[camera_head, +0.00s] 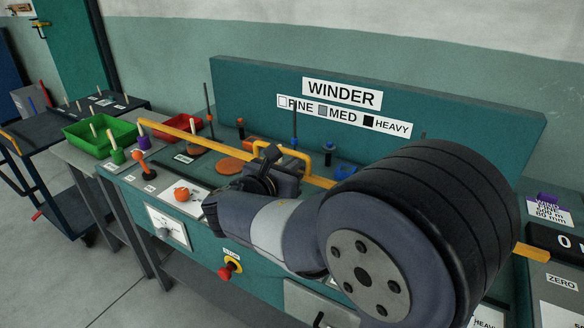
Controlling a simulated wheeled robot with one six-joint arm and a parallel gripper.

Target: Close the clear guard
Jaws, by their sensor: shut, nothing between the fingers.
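A long yellow bar (178,131) runs slantwise across the winder bench from the left and reappears to the right of my arm. It looks like the edge of the clear guard; the clear sheet itself cannot be made out. A yellow loop-shaped handle (296,152) stands up just beyond my gripper. My gripper (268,158) is over the middle of the bench, close to the bar and handle, shut and empty. Whether it touches either cannot be told. My forearm hides the middle and right part of the bar.
A teal back panel (228,82) marked WINDER stands behind. Green bin (84,142) and red bin (183,133) sit at the left. An orange-topped lever (139,158), an orange knob (182,194) and a red stop button (226,272) are along the front. A dark cart (62,130) stands left.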

